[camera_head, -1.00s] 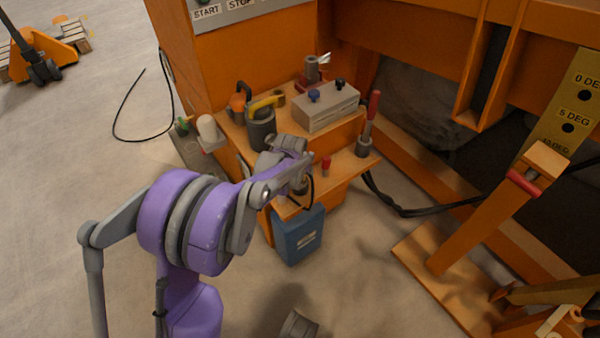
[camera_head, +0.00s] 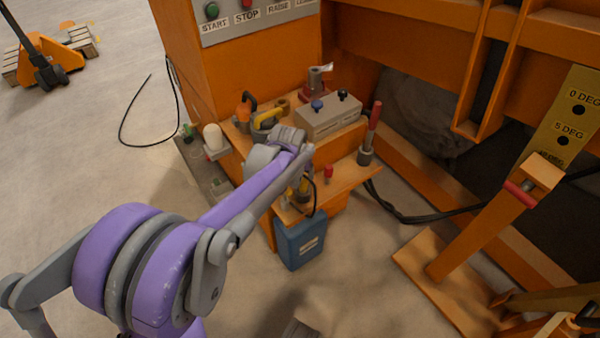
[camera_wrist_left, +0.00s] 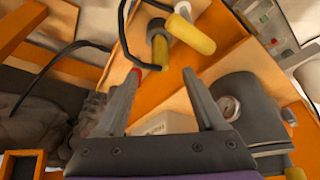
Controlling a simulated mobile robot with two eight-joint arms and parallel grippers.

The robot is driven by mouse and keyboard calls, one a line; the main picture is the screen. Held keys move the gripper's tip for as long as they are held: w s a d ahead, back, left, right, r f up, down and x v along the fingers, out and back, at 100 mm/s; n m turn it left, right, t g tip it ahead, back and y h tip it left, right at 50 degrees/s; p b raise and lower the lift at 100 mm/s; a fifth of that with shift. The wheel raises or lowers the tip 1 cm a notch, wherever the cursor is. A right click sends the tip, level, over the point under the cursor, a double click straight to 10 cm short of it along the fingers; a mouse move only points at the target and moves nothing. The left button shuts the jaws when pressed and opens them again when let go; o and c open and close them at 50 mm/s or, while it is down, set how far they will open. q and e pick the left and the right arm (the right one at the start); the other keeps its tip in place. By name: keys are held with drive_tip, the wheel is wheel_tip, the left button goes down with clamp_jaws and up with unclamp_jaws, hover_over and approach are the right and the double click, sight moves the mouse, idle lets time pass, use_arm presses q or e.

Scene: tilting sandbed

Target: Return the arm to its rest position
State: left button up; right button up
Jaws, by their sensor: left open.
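My left arm (camera_head: 245,195) reaches from the lower left of the head view to the orange tool shelf (camera_head: 345,185). Its gripper is mostly hidden there behind my wrist and forearm. In the left wrist view my left gripper (camera_wrist_left: 161,76) is open, its two fingers spread apart with nothing held between them. A yellow-handled tool (camera_wrist_left: 193,34) shows just beyond the fingertips, on the orange shelf. A grey cylinder with a gauge (camera_wrist_left: 250,105) stands right of the right finger. My right gripper is not in view.
A grey box with knobs (camera_head: 328,115) and a red-handled tool (camera_head: 373,125) stand on the shelf. A blue container (camera_head: 301,240) is below it. An orange prop (camera_head: 480,235) stands at right. Open floor (camera_head: 75,150) lies at left.

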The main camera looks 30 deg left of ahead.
use_arm(q)
drive_tip(key=shift+d, duration=0.1)
idle(0.4)
drive_tip(key=s+d+m, duration=0.1)
drive_tip(key=s+d, duration=0.4)
drive_tip(key=s, duration=0.4)
drive_tip(key=s+d+m+h, duration=0.1)
drive_tip(key=s+d, duration=0.3)
drive_tip(key=s, duration=0.5)
drive_tip(key=s+d+m, duration=0.1)
drive_tip(key=s+d, duration=0.4)
drive_tip(key=s, duration=0.4)
wheel_tip(320, 180, up, 26)
drive_tip(key=w+t+p, duration=0.1)
drive_tip(key=w+p, duration=0.1)
drive_tip(key=p, duration=2)
drive_tip(key=shift+w+a+r+p, duration=0.15)
drive_tip(key=shift+a+r+p, duration=0.1)
drive_tip(key=shift+p, duration=0.15)
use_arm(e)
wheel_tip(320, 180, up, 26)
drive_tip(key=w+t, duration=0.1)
